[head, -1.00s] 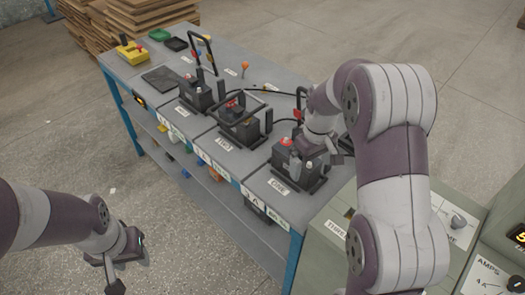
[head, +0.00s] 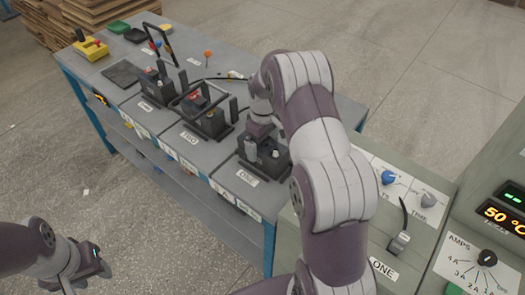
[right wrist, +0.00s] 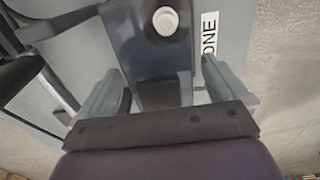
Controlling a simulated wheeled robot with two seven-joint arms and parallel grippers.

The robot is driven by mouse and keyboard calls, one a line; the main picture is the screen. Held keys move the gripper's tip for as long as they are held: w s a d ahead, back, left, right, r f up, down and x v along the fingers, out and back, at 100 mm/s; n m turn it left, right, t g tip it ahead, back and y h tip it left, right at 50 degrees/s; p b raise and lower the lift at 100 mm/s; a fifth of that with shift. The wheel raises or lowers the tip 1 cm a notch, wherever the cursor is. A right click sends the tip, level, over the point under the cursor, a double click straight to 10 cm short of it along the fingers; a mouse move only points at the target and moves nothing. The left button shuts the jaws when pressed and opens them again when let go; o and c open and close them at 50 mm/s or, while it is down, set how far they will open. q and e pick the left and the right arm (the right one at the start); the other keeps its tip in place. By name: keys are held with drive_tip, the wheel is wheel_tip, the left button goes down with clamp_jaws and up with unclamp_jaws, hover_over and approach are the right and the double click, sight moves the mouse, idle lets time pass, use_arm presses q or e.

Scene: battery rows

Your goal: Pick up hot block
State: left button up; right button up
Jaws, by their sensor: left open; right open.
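A dark block (head: 268,158) sits at the station labelled ONE (head: 247,177), nearest the control panel. My right gripper (head: 261,124) is over this block, its fingertips partly hidden by my arm in the head view. In the right wrist view, the open jaws (right wrist: 163,85) straddle a dark part (right wrist: 160,60) with a white round cap (right wrist: 166,21), beside the ONE label (right wrist: 209,35). Contact cannot be told. Another dark block (head: 207,118) sits at station TWO, and one (head: 157,88) at the station beyond. My left gripper (head: 88,272) is open and empty, low at left.
The grey bench (head: 222,60) has a dark mat (head: 120,73), a yellow tool (head: 91,48) and trays at its far end. An upright handle stands behind the far station. A control panel (head: 460,235) at right has knobs and a display (head: 502,218) reading 50 °C.

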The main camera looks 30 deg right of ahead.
wheel_tip(320, 180, down, 2)
drive_tip(key=shift+f, duration=0.2)
drive_tip(key=c, duration=1.8)
drive_tip(key=shift+w+r, duration=0.1)
drive_tip(key=shift+r, duration=0.05)
clamp_jaws()
